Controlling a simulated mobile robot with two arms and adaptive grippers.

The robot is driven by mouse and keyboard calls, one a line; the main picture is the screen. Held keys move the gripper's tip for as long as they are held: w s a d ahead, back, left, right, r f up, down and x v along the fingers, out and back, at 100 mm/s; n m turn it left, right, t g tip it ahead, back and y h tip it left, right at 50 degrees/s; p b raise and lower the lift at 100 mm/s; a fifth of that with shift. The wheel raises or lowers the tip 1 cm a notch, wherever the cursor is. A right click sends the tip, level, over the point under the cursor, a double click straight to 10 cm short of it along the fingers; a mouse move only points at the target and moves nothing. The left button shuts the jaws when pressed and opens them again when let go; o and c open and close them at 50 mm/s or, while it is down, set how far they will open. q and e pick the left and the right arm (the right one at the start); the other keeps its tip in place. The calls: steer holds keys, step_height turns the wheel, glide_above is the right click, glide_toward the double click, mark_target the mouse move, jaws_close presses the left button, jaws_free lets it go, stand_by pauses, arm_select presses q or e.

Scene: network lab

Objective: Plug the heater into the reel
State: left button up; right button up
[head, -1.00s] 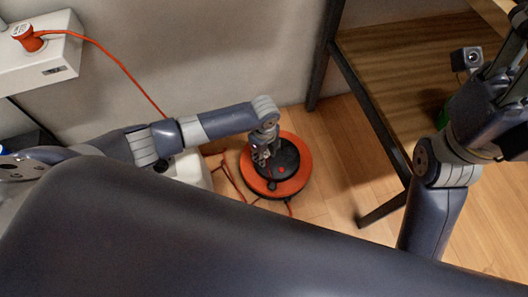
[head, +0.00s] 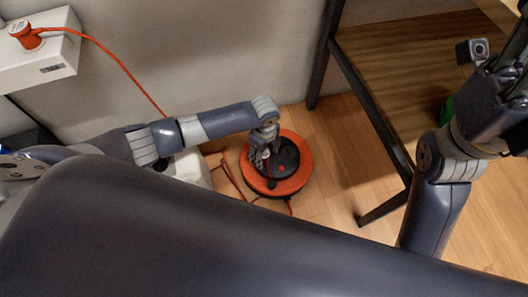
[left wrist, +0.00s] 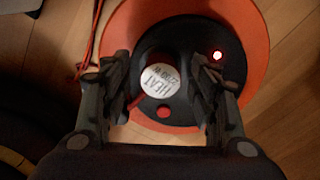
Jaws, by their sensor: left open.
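The reel (head: 303,168) is a round orange drum with a black centre, lying on the wooden floor in the head view. In the left wrist view the reel (left wrist: 250,48) fills the upper middle, with a lit red lamp and a red round spot on its black face. A plug with a round white top marked "HEAT" (left wrist: 160,80) is over that face; I cannot tell whether it is seated. My left gripper (head: 264,160) is over the reel, and in the left wrist view its open fingers (left wrist: 160,68) stand either side of the plug. My right gripper is dark and partly cut off at the upper right.
An orange cord runs from a plug (head: 30,40) on a white wall box (head: 60,62) down behind my left arm. A white object (head: 192,168), partly hidden, stands left of the reel. A dark-framed wooden shelf (head: 400,60) is to the right. Bare floor lies between.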

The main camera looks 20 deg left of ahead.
arm_select(q)
step_height(320, 180, up, 11)
steer(key=shift+r, duration=0.2)
stand_by(0.6)
